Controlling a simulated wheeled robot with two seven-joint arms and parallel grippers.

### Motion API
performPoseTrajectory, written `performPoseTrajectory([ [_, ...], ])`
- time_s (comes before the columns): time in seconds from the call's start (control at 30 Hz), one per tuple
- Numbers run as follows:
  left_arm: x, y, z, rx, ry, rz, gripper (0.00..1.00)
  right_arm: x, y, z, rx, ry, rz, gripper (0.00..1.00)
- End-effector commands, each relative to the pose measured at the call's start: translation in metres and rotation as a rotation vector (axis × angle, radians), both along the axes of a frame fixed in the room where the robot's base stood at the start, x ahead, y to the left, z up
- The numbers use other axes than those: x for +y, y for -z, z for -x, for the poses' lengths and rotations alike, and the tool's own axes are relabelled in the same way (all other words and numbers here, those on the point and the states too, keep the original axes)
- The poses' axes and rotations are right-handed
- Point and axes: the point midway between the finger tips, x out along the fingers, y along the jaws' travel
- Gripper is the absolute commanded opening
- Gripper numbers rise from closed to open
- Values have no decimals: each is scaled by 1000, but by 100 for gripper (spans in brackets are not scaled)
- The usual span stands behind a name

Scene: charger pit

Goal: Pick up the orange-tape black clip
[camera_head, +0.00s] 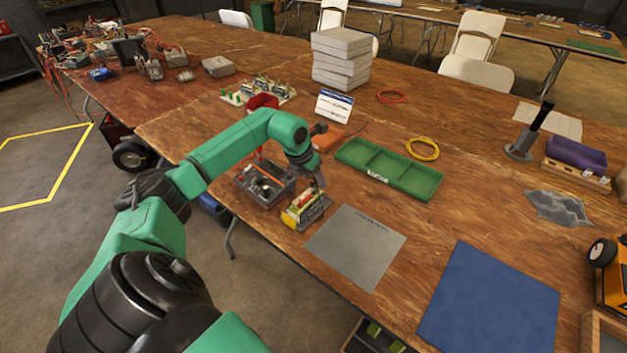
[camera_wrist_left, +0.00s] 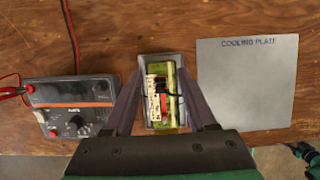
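A grey tray (camera_wrist_left: 157,60) holding a green and yellow pack (camera_wrist_left: 172,80) stands near the table's front edge; in the head view the pack (camera_head: 303,208) is left of the grey plate. A small black part with a dark lead (camera_wrist_left: 168,93) lies across the pack. I cannot tell whether it is a clip or carries orange tape. My left gripper (camera_wrist_left: 161,75) is open above the tray, with one finger on either side of it in the picture. It also shows in the head view (camera_head: 318,180). My right gripper is not in view.
A black meter box (camera_wrist_left: 70,105) with an orange stripe and a red clip (camera_wrist_left: 28,88) stands left of the gripper. The grey cooling plate (camera_wrist_left: 247,85) lies to the right. A green divided tray (camera_head: 390,168) and a blue mat (camera_head: 490,305) are farther right.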

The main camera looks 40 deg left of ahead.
Motion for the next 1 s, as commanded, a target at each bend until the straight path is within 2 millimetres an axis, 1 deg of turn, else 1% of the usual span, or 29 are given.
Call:
performPoseTrajectory([
  [0.03, 0, 0, 0, 0, 0, 0, 38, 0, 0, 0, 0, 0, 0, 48],
  [0.07, 0, 0, 0, 0, 0, 0, 27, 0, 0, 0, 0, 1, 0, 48],
  [0.1, 0, 0, 0, 0, 0, 0, 12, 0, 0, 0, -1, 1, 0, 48],
  [0.13, 0, 0, 0, -1, 0, 0, 0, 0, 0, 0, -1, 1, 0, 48],
  [0.47, 0, -2, 0, -1, 0, 0, 0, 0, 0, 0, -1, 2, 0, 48],
  [0.57, 0, -7, -1, -4, 0, 0, 0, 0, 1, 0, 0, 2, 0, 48],
  [0.63, 0, -15, -1, -4, 1, 0, 0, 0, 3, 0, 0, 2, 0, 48],
  [0.67, 0, -20, -1, -5, 1, 0, 0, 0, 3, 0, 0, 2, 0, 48],
  [0.77, 0, -43, -2, -8, 1, -1, 0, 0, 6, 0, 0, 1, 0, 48],
  [0.87, 0, -83, -2, -13, -1, 0, 0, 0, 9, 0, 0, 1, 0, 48],
  [0.9, 0, -100, -2, -14, -1, 1, 0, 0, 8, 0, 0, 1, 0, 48],
  [0.97, 0, -124, -2, -12, 0, 2, 0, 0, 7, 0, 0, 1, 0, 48],
  [1.0, -1, -139, -2, -12, 0, 3, 0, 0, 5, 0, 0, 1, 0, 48],
])
